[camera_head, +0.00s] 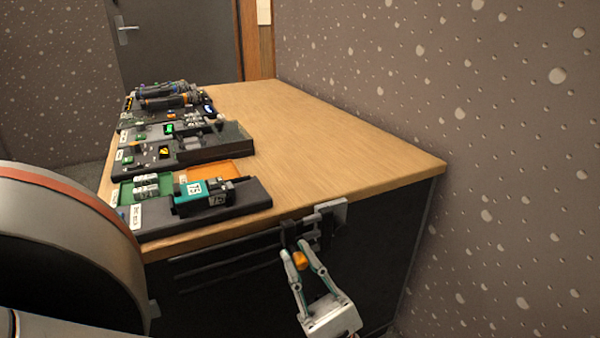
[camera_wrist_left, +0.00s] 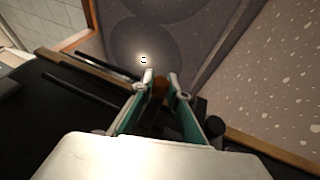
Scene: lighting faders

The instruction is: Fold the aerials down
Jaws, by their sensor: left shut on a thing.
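My left gripper (camera_head: 295,249) is in front of the desk's near side, below the top edge. Its fingers are shut on a small orange piece (camera_head: 299,260), which also shows as a dim brown-orange shape in the left wrist view (camera_wrist_left: 160,88). Just above the fingertips is a dark bracket with a pale plate (camera_head: 333,209) at the desk edge. The fingers and poor light hide how the orange piece joins the bracket. I cannot clearly make out any aerials or their angle. My right gripper is not in view.
Several dark equipment units stand along the left of the wooden desk (camera_head: 310,135). The nearest unit (camera_head: 245,195) carries a teal block (camera_head: 190,196); green and orange trays (camera_head: 220,172) lie behind it. The desk's right half is clear. A speckled wall (camera_head: 480,130) runs along the right.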

